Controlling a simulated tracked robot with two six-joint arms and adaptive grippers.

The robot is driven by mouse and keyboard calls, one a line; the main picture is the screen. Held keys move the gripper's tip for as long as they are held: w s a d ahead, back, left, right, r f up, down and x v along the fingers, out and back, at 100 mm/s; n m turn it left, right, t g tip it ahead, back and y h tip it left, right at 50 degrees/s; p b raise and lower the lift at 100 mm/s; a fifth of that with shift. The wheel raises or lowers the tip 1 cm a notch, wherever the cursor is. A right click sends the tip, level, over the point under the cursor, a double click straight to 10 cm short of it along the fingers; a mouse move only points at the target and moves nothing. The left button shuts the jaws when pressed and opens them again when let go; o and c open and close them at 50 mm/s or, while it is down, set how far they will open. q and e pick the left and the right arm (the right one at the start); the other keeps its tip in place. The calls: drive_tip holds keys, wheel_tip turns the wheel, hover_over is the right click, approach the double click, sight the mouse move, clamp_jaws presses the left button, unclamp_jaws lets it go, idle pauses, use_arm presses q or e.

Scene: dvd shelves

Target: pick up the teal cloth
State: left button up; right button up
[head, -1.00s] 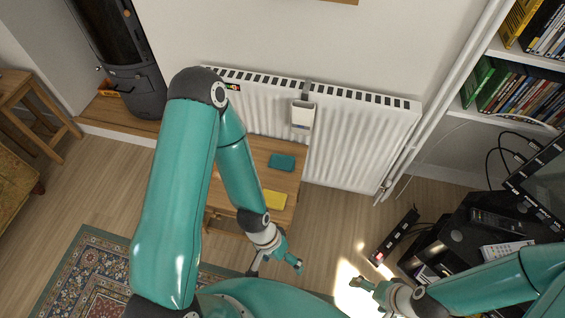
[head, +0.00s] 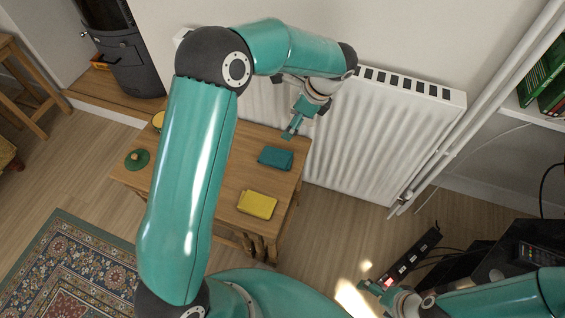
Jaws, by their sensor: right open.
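The teal cloth (head: 275,157) lies folded flat on the wooden table (head: 225,180), close to the radiator. My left gripper (head: 292,130) points down just beyond the cloth in the picture, on its radiator side. It looks raised and apart from the cloth, and its jaw gap is not clear from this angle. My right gripper (head: 372,288) is open and empty at the lower right, far from the table.
A folded yellow cloth (head: 257,204) lies on the table nearer me. A green round lid-like object (head: 137,159) sits at its left end. The white radiator (head: 370,140) stands right behind the table. A power strip (head: 411,257) is at right.

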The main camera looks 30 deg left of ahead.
use_arm(q)
drive_tip(key=d+f+b, duration=0.1)
drive_tip(key=b, duration=0.3)
hover_over(276, 155)
drive_tip(key=w+d, duration=0.1)
drive_tip(key=d, duration=0.1)
wheel_tip(276, 155, down, 11)
drive_tip(key=shift+a+r, duration=0.1)
drive_tip(key=shift+a, duration=0.05)
drive_tip(key=x, duration=0.1)
drive_tip(key=b+x, duration=0.1)
drive_tip(key=x, duration=0.2)
drive_tip(key=shift+s+f, duration=0.25)
drive_tip(key=shift+f, duration=0.15)
drive_tip(key=shift+f+b, duration=0.3)
drive_tip(key=shift+c, duration=0.3)
drive_tip(key=c, duration=0.8)
drive_tip(key=shift+r, duration=0.1)
